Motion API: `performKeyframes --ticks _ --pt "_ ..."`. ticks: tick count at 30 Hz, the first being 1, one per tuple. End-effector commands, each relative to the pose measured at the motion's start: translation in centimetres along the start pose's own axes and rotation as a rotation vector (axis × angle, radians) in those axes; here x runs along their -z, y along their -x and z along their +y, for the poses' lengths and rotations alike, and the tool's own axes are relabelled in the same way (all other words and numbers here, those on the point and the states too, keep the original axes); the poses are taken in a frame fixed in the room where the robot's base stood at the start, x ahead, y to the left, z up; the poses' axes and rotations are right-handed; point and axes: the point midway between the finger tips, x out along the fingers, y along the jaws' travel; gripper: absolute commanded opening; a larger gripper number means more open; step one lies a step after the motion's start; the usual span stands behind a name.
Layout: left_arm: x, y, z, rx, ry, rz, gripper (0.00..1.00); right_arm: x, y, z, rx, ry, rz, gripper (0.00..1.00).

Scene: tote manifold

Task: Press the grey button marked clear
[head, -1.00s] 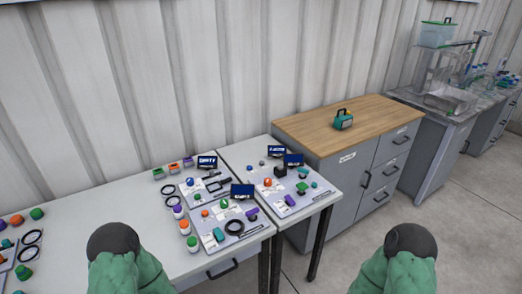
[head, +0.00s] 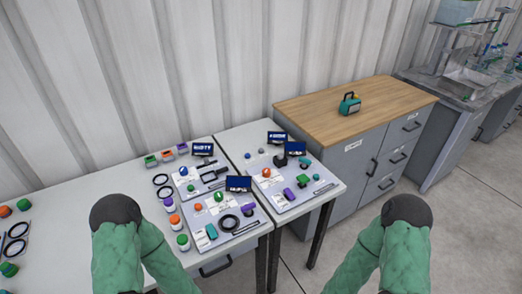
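Several light panels with small controls lie on two white tables. No label is readable at this size, so I cannot tell which control is the grey button marked clear. A small grey round control (head: 261,153) shows on the rear right panel (head: 262,165). The front panel (head: 212,223) carries green, orange and teal controls, a black ring (head: 229,223) and a dark blue screen (head: 238,184). The left rear panel (head: 189,192) has a blue knob and its own screen (head: 202,149). Both my green-sleeved arms show at the bottom, but neither gripper is in view.
A grey cabinet with a wooden top (head: 330,105) stands right of the tables, with a teal device (head: 349,103) on it. A grey bench (head: 470,85) with glassware is at far right. The corrugated wall closes the back. Floor (head: 450,240) is clear at right.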

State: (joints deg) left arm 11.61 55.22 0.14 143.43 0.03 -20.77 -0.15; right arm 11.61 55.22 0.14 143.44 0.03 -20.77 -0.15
Motion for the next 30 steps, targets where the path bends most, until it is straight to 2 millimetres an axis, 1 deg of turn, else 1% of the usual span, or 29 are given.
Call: performKeyframes --ticks 1,4,5,30 --pt "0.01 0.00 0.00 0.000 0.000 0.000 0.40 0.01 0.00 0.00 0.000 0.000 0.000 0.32" --pt "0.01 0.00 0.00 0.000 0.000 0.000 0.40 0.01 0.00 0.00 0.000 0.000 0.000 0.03" --pt "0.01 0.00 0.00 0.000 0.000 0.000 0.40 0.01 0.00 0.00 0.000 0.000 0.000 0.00" --pt "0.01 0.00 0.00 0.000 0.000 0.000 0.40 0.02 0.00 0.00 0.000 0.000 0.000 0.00"
